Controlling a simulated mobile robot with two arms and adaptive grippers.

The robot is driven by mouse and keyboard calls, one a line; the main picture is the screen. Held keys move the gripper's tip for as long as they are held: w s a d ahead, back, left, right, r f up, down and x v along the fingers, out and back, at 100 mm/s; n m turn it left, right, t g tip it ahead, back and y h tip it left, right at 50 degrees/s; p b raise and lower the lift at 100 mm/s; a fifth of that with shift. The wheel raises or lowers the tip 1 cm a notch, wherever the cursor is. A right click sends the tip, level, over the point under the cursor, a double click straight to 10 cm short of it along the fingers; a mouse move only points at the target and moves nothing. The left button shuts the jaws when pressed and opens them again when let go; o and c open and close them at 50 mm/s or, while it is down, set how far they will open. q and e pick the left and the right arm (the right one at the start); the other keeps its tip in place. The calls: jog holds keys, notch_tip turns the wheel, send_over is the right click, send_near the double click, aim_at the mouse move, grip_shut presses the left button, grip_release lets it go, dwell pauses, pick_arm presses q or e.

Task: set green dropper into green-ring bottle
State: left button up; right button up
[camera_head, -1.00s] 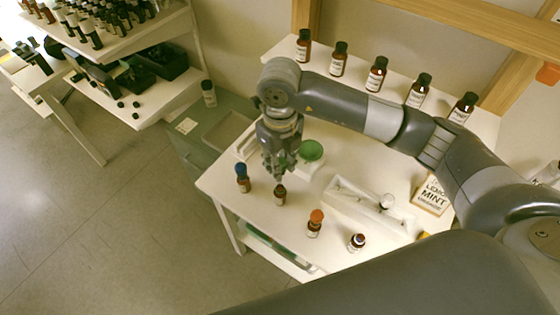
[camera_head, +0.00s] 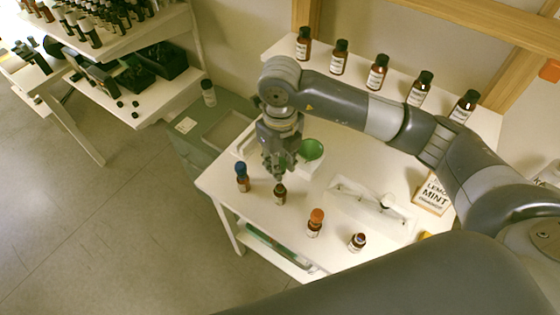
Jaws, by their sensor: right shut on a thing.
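My right gripper (camera_head: 277,176) points straight down, shut, at the left front part of the white table (camera_head: 225,188). The dropper between its fingertips is almost wholly hidden and its colour cannot be made out. A small brown bottle (camera_head: 280,194) stands upright right under the fingertips. Its ring colour is not clear, and I cannot tell whether the dropper is inside its neck or just above it. My left gripper is not in view.
A blue-topped bottle (camera_head: 242,178) stands close on the left. An orange-topped bottle (camera_head: 315,223) and another small bottle (camera_head: 357,243) stand to the right. Behind are a green dish (camera_head: 312,149), a white rack (camera_head: 350,196), a mint sign (camera_head: 432,194) and a shelf of brown bottles.

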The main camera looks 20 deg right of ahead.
aim_at(280, 183)
jog(key=shift+f+b, duration=2.2)
jog(key=shift+f, duration=0.05)
jog(key=shift+f, duration=0.1)
jog(key=shift+f+b, duration=1.25)
jog(key=shift+f, duration=0.1)
jog(key=o, duration=0.7)
jog(key=shift+r, duration=0.1)
jog(key=shift+r+p, duration=1.95)
jog(key=shift+r, duration=1.5)
